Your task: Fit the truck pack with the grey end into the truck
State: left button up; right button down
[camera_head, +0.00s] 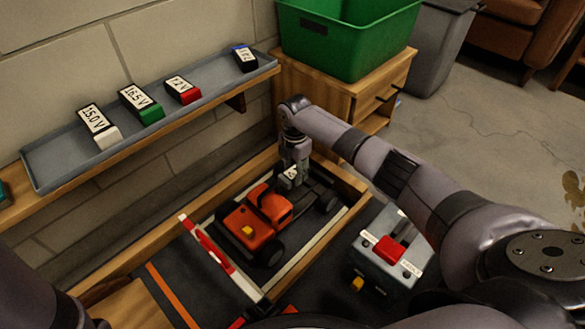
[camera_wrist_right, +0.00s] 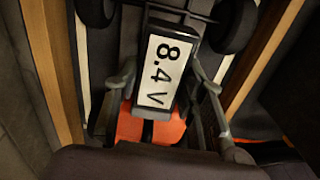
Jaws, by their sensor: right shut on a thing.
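The orange truck (camera_head: 250,232) stands in a wood-edged bay, its dark rear bed toward the back right. My right gripper (camera_head: 292,180) is over that bed, just behind the cab. In the right wrist view my right gripper (camera_wrist_right: 160,105) is shut on the truck pack (camera_wrist_right: 158,72), with a finger on each side. The pack has a white label reading 8.4 V and a grey end near the orange cab (camera_wrist_right: 150,128). The pack lies along the truck's length, between the rear wheels. I cannot tell whether it is seated or just above the bed. My left gripper is out of view.
A grey tray (camera_head: 58,172) on the wall shelf holds packs with white (camera_head: 98,125), green (camera_head: 141,104), red (camera_head: 183,90) and blue (camera_head: 244,58) ends. A grey box with a red top piece (camera_head: 388,249) stands right of the truck. A red-and-white barrier (camera_head: 207,245) is at its front left.

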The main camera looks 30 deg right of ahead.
jog(key=shift+f, duration=0.1)
dwell(0.4)
jog(key=shift+p, duration=0.6)
notch_tip(320, 180, down, 6)
jog(key=b, duration=0.4)
jog(key=shift+p, duration=0.6)
dwell(1.2)
jog(key=shift+f+b, duration=0.8)
jog(key=c, duration=1)
grip_release()
jog(key=shift+o, duration=0.2)
